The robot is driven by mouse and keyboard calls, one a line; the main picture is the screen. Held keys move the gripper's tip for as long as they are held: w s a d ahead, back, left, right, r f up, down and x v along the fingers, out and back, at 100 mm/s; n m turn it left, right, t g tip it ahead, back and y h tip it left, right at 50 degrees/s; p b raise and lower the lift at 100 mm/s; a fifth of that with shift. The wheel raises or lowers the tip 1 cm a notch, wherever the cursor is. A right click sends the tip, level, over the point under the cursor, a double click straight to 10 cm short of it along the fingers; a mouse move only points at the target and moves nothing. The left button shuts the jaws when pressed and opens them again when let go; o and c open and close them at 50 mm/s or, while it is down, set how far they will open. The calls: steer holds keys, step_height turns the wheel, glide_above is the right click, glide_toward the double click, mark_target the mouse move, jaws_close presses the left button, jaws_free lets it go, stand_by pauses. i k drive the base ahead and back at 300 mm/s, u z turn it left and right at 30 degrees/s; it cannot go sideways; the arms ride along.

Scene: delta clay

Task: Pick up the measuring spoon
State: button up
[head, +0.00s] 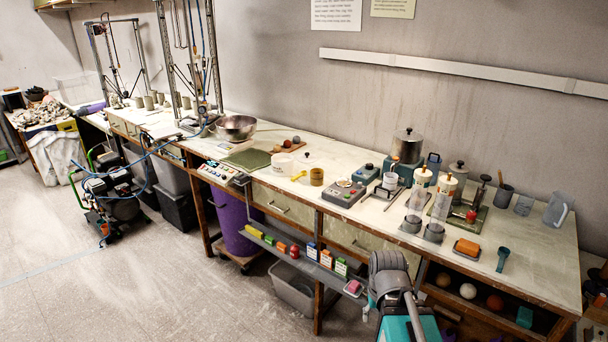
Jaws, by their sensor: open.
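A teal spoon-shaped thing (502,258), which looks like the measuring spoon, lies on the worktop (545,263) near its front right part. It appears to lie lengthwise from back to front, with its wider end toward the back. Part of my arm shows at the bottom centre, in front of the bench and to the left of the spoon. I cannot make out my gripper's fingers in this view. Nothing covers the spoon.
An orange block on a dark tray (467,249) sits left of the spoon. The worktop right of the spoon is clear. A lower shelf (305,262) juts out below the bench.

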mark_target(303, 173)
steer(key=i, duration=0.95)
steer(key=u, duration=0.05)
